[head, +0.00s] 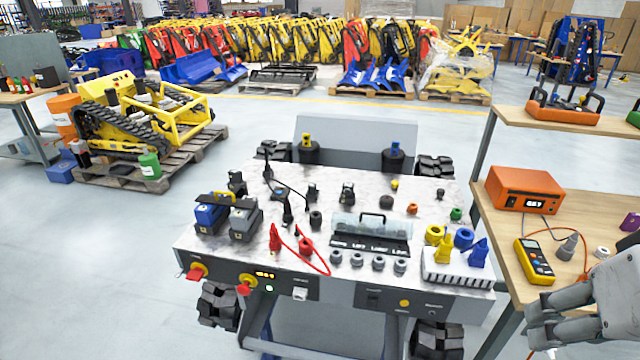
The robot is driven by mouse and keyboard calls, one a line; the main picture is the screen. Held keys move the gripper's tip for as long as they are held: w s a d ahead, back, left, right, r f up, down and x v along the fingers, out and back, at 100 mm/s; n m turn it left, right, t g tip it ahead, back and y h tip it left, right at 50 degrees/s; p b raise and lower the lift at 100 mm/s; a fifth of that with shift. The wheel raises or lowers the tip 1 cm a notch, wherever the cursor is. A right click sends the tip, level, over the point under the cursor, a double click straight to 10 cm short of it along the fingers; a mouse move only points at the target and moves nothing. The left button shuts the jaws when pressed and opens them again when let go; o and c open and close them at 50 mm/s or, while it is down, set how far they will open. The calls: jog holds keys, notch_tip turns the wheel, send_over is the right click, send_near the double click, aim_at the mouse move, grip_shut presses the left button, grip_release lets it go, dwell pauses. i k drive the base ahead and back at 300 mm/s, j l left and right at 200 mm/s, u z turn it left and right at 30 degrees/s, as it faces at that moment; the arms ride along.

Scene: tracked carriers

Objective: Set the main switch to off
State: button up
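My gripper (535,322) is at the lower right, far from the panel, in front of the wooden bench. Its fingers look spread apart, with nothing between them.
The carrier top (290,190) holds batteries, a red cable, knobs and a clear-covered lever box. The wooden bench (510,250) at right bears an orange power supply (524,189) and a yellow multimeter (534,261). The floor left of the carrier is clear beyond a pallet (150,165).

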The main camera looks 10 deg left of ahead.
aim_at(196, 274)
jog(key=u, duration=1.45)
